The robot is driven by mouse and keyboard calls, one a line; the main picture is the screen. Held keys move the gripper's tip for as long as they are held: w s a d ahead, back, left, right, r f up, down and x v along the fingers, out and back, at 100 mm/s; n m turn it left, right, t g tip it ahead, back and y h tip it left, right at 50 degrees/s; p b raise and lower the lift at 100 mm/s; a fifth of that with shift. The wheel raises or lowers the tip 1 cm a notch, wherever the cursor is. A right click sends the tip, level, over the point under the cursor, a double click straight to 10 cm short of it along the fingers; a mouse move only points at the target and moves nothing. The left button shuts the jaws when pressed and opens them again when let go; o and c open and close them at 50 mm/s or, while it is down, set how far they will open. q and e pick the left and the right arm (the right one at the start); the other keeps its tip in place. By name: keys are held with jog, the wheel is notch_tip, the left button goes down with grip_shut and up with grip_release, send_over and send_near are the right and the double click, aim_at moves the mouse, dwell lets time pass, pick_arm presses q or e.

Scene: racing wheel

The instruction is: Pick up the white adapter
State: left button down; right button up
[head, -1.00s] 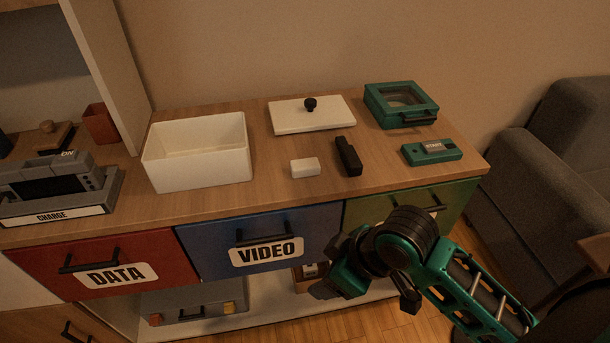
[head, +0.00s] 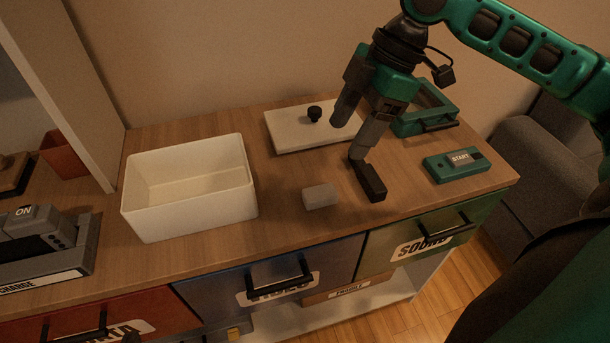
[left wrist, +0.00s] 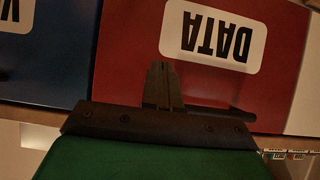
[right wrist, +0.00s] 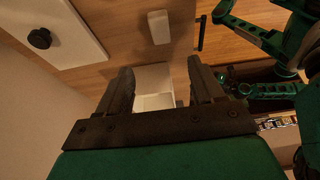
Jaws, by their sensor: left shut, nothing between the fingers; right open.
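The white adapter (head: 320,196) is a small block lying on the wooden counter, greyish in shadow in the head view. It also shows at the top of the right wrist view (right wrist: 158,27). My right gripper (head: 347,137) is open and empty, pointing down above the counter, behind and to the right of the adapter and apart from it. One fingertip appears close to the black stick; I cannot tell if they touch. My left gripper (left wrist: 163,85) is shut and empty in front of the red DATA drawer; it is not clear in the head view.
A black stick (head: 370,182) lies right of the adapter. A white open box (head: 189,225) stands left, a white lid (head: 290,133) with black knob behind. A green START button box (head: 456,165) and green case (head: 440,119) are right. Counter between box and adapter is clear.

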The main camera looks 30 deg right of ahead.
jog(key=b, duration=0.2)
send_near(320, 192)
jog(key=x, duration=0.2)
jog(key=shift+a+f, duration=0.15)
jog(key=shift+a, duration=0.2)
jog(key=shift+w+a+f, duration=0.1)
jog(key=shift+a+f, duration=0.1)
jog(key=shift+f, duration=0.5)
jog(key=x, duration=0.1)
jog(key=b+x, duration=0.1)
jog(key=x, duration=0.1)
jog(key=b+x, duration=0.1)
jog(key=shift+d+f, duration=0.2)
jog(key=shift+f, duration=0.2)
pick_arm(q)
jog(key=f, duration=0.2)
jog(key=d, duration=0.1)
jog(key=shift+s+f, duration=0.25)
jog(key=shift+f, duration=0.15)
jog(key=shift+d, duration=0.1)
pick_arm(e)
jog(key=shift+c, duration=0.2)
jog(key=c, duration=0.4)
pick_arm(q)
jog(key=shift+s+d+f, duration=0.1)
jog(key=shift+s, duration=0.1)
pick_arm(e)
jog(key=c, duration=0.7)
jog(key=shift+r, duration=0.2)
